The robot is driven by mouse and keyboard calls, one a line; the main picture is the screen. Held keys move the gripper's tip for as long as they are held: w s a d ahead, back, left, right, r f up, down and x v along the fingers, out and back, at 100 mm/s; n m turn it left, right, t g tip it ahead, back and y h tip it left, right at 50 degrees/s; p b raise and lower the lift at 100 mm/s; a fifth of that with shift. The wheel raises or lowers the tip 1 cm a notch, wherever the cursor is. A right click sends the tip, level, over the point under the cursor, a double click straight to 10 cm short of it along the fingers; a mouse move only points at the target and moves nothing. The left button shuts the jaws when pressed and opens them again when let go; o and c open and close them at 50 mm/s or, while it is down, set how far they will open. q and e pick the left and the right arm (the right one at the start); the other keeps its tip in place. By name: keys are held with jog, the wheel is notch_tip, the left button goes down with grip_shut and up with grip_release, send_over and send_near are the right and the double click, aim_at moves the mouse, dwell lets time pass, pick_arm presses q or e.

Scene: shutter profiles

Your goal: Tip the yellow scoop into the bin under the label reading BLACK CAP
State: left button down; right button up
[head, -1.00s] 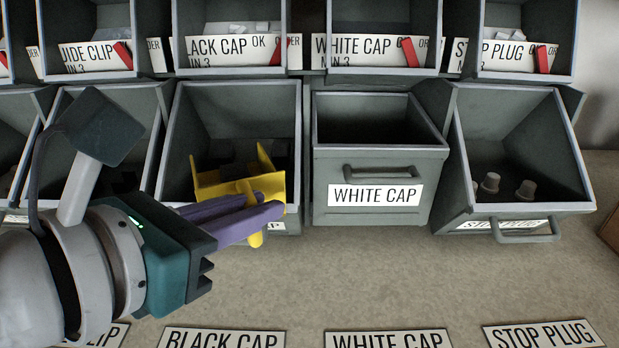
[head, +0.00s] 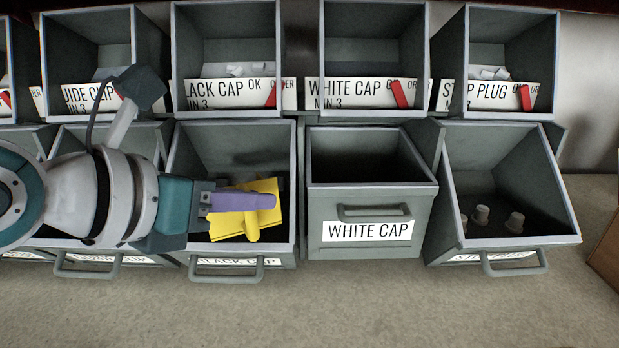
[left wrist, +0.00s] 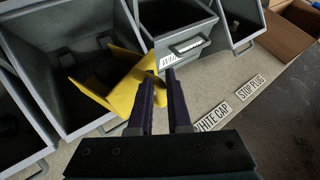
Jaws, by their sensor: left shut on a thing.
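The yellow scoop (head: 238,228) is held by my left gripper (head: 262,201), whose purple fingers are shut on it. In the head view the scoop is at the mouth of the lower-row BLACK CAP bin (head: 232,143), tilted, with its open side turned away from me. The bin's front label (head: 235,272) is partly covered by its handle. In the left wrist view the scoop (left wrist: 122,95) shows beyond the fingers (left wrist: 160,82), over an open bin. I cannot tell what the scoop holds, and the bin's floor is mostly hidden. My right gripper is out of view.
The WHITE CAP bin (head: 368,248) stands just right, jutting forward with a dark interior. The STOP PLUG bin (head: 500,160) beyond it holds a few pale plugs. Upper bins (head: 225,20) with cards stand behind. The counter (head: 330,310) in front is clear in the head view.

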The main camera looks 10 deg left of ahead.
pick_arm(q)
jog(key=w+r+p, duration=0.1)
jog(key=w+a+r+n+g+p, duration=0.1)
jog(key=w+a+r+g+h+p, duration=0.1)
jog(key=shift+r+n+p, duration=0.3)
jog(key=shift+r, duration=0.05)
jog(key=w+a+r+n+g+h+b, duration=0.2)
jog(key=w+a+r+n+g+b, duration=0.1)
jog(key=w+a+r+g+b, duration=0.1)
jog(key=shift+w+a+h, duration=0.4)
jog(key=shift+w+a, duration=0.05)
jog(key=shift+w, duration=0.4)
dwell(0.3)
jog(key=shift+r, duration=0.1)
dwell(0.9)
